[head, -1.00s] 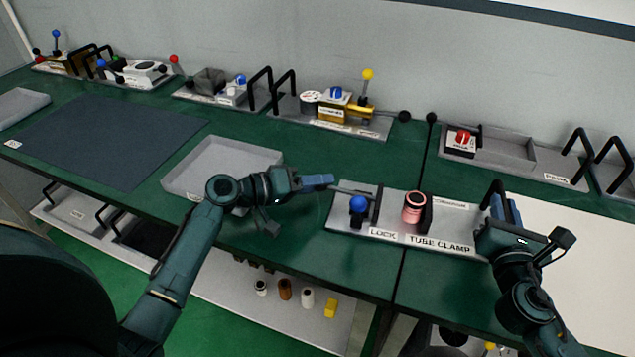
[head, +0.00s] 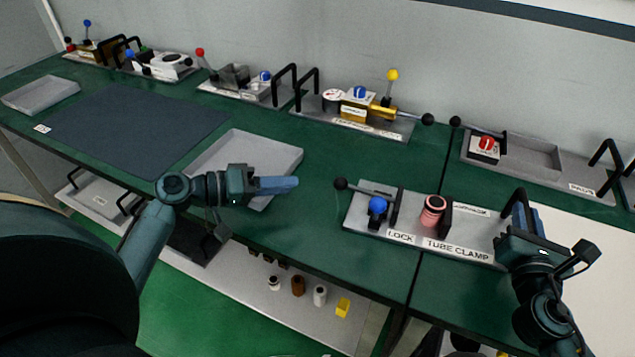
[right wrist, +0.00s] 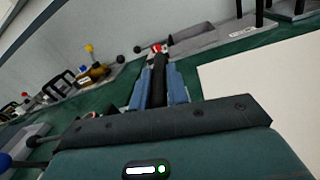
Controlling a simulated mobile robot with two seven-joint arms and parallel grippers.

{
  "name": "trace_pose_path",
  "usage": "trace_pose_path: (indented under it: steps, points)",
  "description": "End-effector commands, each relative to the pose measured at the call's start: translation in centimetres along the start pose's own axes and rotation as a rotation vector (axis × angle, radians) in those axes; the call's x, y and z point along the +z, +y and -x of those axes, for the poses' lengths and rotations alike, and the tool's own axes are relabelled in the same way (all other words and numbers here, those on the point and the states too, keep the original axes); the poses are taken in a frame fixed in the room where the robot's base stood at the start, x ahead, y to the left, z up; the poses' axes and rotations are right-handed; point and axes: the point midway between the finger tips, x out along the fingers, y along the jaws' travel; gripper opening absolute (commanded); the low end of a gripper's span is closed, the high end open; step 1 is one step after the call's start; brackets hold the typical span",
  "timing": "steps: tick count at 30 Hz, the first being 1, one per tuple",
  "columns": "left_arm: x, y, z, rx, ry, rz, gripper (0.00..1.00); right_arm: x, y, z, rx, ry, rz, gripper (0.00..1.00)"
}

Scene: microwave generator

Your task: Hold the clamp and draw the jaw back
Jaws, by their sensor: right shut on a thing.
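The tube clamp (head: 405,239) is a grey plate labelled LOCK and TUBE CLAMP near the bench's front edge. A pink ringed tube (head: 433,210) stands just left of the jaw. My right gripper (head: 519,215) is shut on the black handle at the plate's right end; the right wrist view shows the black bar (right wrist: 159,82) between its fingers. My left gripper (head: 280,186) hovers left of the lever ball, apart from it; its finger gap is unclear.
A grey tray (head: 285,150) lies behind my left gripper. A dark mat (head: 140,130) is further left. Several fixtures line the back, including one with a yellow knob (head: 392,75). A white sheet (head: 575,240) lies right of the clamp. Small items stand on the shelf below.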

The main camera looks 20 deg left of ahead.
Motion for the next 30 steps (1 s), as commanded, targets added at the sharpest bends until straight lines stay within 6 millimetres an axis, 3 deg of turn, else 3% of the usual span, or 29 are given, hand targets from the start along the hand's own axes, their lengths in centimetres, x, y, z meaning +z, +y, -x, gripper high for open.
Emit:
trace_pose_path:
  steps: [1, 9, 19, 23, 30]
  points:
    - [0.0, -0.1, 0.0, 0.0, 0.0, 0.0, 0.36, -0.7, -0.4, 0.1, -0.01, 0.013, 0.001, 0.19]
    - [0.0, 0.0, 0.0, 0.0, 0.0, 0.001, 0.36, -0.3, -0.2, 0.0, -0.005, 0.006, 0.001, 0.41]
    - [0.0, 0.0, 0.0, 0.0, 0.001, 0.001, 0.36, -0.2, -0.1, 0.5, -0.003, 0.003, 0.001, 0.42]
    - [0.0, 0.0, 0.0, 0.0, 0.001, 0.001, 0.36, -0.2, -0.1, 2.4, -0.003, 0.004, 0.002, 0.42]
    - [0.0, 0.0, 0.0, 0.0, 0.0, 0.001, 0.36, -0.2, -0.1, 7.6, -0.003, 0.007, 0.002, 0.42]
